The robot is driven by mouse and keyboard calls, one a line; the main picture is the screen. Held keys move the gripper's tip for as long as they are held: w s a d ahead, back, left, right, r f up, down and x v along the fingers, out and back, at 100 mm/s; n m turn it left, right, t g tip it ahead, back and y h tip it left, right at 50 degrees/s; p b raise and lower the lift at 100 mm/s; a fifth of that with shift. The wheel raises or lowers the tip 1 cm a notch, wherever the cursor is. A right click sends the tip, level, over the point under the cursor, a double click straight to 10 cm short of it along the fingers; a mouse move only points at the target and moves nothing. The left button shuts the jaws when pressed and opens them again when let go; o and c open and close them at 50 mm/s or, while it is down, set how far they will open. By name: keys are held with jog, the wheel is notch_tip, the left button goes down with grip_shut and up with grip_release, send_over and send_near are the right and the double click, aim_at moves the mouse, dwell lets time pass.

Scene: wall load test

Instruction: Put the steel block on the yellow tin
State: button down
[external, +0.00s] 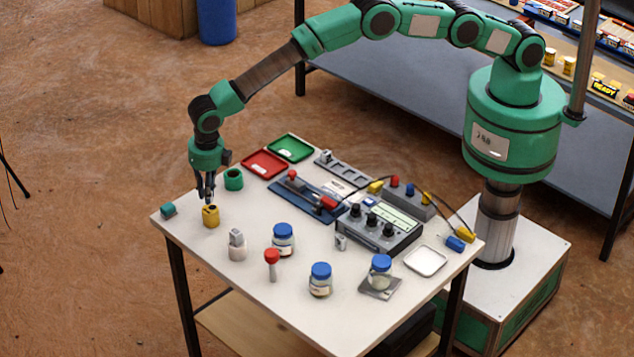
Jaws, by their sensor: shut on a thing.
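My gripper (205,195) points down at the left end of the white table, just above and slightly left of the yellow tin (211,218) in the picture. Its fingers are shut on a small dark grey thing, which I take for the steel block; the fingers mostly hide it. The yellow tin stands upright, with a dark round top. I cannot tell whether the held thing touches the tin.
A grey block on a white round base (237,246) and a blue-lidded jar (283,239) stand to the right. Red tray (264,164) and green tray (290,148) lie behind.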

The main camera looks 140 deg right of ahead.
jog(key=shift+f, duration=1.45)
jog(key=shift+f, duration=0.1)
jog(key=c, duration=1.7)
grip_release()
jog(key=shift+c, duration=0.2)
notch_tip(320, 180, up, 12)
jog(key=a, duration=0.1)
jog(key=shift+a, duration=0.25)
